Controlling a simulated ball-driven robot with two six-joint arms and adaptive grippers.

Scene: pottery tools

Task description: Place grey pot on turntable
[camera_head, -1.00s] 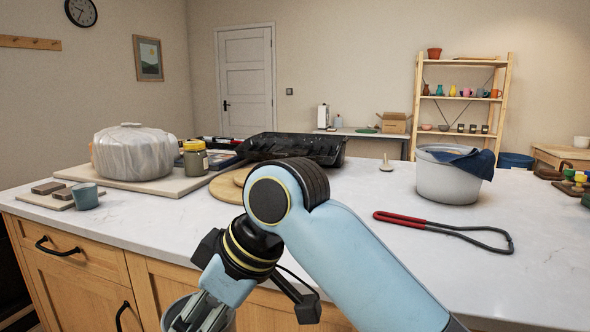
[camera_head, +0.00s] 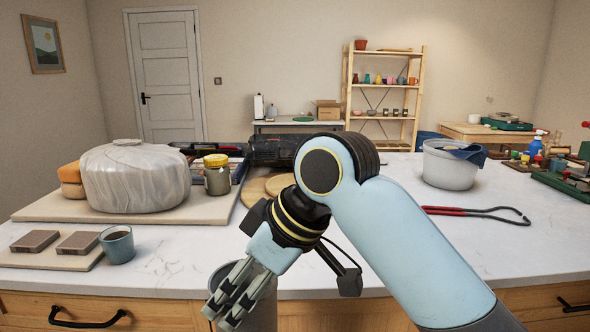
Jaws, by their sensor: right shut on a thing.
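My right gripper (camera_head: 238,294) is low in front of the counter, at the bottom of the view. It is shut on the grey pot (camera_head: 263,316), whose rim and side show around the fingers; the pot's lower part is cut off by the frame. The round wooden turntable (camera_head: 254,191) lies on the counter beyond my right wrist, partly hidden by my arm. The held pot is nearer to me than the turntable and apart from it. My left gripper is not in view.
A plastic-wrapped lump (camera_head: 135,178) on a board and a jar with a yellow lid (camera_head: 217,175) stand left of the turntable. A blue-grey cup (camera_head: 117,244) is near the front edge. A white bucket (camera_head: 450,168) and red-handled tongs (camera_head: 470,211) lie right.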

